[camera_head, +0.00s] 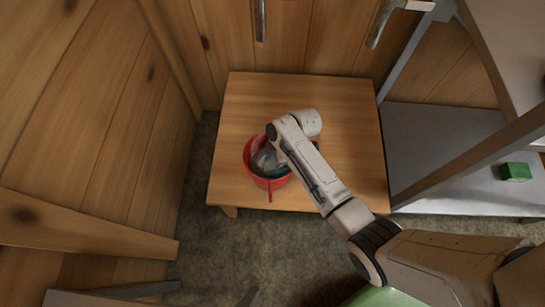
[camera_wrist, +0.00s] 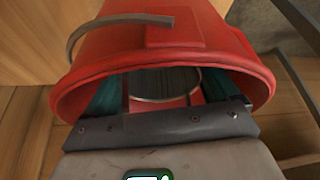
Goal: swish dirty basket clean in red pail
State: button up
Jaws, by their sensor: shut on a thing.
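The red pail (camera_head: 271,184) stands upright on the low wooden table (camera_head: 340,120), near its left side. In the wrist view the pail (camera_wrist: 190,32) fills the upper part, with its mouth and grey handle toward me. My gripper (camera_head: 264,158) reaches down into the pail's mouth. In the wrist view my gripper (camera_wrist: 165,104) is shut on the basket (camera_wrist: 166,84), a dark, ribbed round thing with a pale rim, inside the pail. Blue-green patches show on both sides of it, perhaps water. The fingertips are mostly hidden, and I cannot tell how dirty the basket is.
A wooden wall stands left of the table and wooden boards behind it, with metal handles (camera_head: 261,20) hanging above. A grey shelf unit (camera_head: 440,140) stands close on the right, with a green block (camera_head: 515,171) on it. The table's right half is bare.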

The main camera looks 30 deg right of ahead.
jog(key=shift+r+p, duration=1.65)
jog(key=shift+r, duration=0.15)
jog(key=shift+f+b, duration=1.35)
jog(key=shift+f, duration=0.45)
jog(key=shift+r+p, duration=1.8)
jog(key=shift+f+b, duration=1.45)
jog(key=shift+f, duration=0.35)
notch_tip(320, 180, up, 18)
jog(key=p, duration=1.7)
jog(key=shift+r, duration=0.2)
